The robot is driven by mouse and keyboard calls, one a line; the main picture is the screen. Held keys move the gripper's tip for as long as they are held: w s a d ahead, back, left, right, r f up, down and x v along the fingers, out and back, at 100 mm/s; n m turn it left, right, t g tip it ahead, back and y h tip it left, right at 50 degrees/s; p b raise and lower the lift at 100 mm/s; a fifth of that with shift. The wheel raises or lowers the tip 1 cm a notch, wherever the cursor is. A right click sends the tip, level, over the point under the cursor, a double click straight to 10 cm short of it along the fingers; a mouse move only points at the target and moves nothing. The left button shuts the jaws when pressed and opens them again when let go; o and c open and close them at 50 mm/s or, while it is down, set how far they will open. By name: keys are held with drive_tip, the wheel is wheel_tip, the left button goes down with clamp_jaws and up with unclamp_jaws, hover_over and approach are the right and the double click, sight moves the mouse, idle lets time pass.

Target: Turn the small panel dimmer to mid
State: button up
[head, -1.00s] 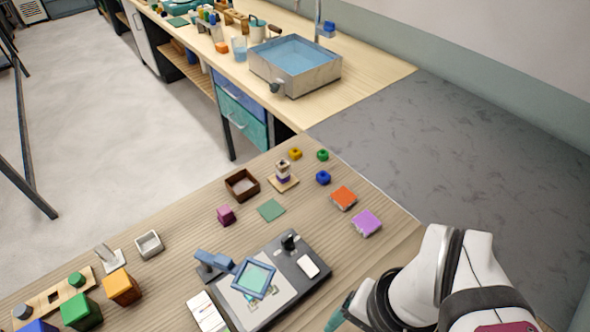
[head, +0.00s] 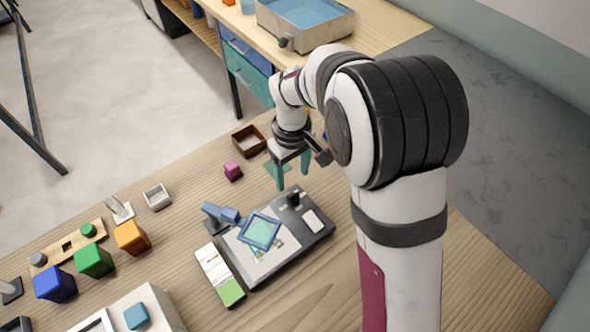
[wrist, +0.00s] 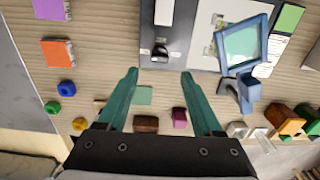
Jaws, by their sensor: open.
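The small panel (head: 272,262), dark with a pale grey face, lies on the wooden table. Its black dimmer knob (head: 293,198) stands at the panel's far end, and the knob also shows in the wrist view (wrist: 160,51). My gripper (head: 293,180) is open and empty, pointing down just beyond the knob in the head view. In the wrist view my two teal fingertips (wrist: 159,73) are spread, with the knob just ahead of the gap between them. I see no contact. The knob's exact setting is too small to read.
A blue-framed magnifier (head: 236,216) leans over the panel's left side. A white rocker (head: 313,221) sits on the panel near the knob. A pink cube (head: 233,171), a brown tray (head: 248,140) and a green square (wrist: 143,95) lie near my gripper. Bare table lies right of the panel.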

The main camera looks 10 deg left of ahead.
sight(293, 193)
wheel_tip(293, 193, down, 7)
drive_tip(key=shift+r, duration=0.15)
drive_tip(key=shift+c, duration=0.3)
clamp_jaws()
